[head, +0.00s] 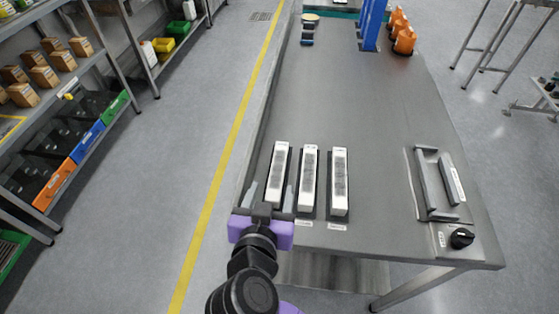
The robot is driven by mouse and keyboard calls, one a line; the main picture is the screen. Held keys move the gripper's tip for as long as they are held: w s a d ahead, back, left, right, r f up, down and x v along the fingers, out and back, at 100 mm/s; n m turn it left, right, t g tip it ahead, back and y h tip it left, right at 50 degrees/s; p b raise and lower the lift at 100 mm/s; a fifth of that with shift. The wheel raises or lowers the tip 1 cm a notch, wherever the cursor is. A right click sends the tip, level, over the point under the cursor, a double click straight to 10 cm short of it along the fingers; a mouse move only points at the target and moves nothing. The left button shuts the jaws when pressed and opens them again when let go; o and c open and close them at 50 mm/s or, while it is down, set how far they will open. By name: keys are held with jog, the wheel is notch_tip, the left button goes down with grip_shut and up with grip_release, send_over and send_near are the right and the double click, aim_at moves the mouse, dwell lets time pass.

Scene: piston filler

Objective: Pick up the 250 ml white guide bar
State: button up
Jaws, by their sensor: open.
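Three long white guide bars with dark grey faces lie side by side near the table's front left. They are the left bar (278,165), the middle bar (308,178) and the right bar (340,180). Their labels are too small to read, so I cannot tell which is the 250 ml one. My gripper (272,189) is open at the near end of the left bar, one finger on each side of it in the picture. I cannot tell its height or whether it touches the bar. The gripper's body hides the left bar's near end and any label there.
A grey fixture (433,184) with a raised channel and a black knob (461,238) are at the table's right. Orange bottles (403,38) and a blue post (370,25) stand at the far end. The table's middle (345,95) is clear. Shelves are at left.

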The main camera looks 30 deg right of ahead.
aim_at(277, 169)
jog(key=x, duration=0.8)
jog(key=shift+r+p, duration=0.1)
jog(key=shift+p, duration=0.2)
grip_shut()
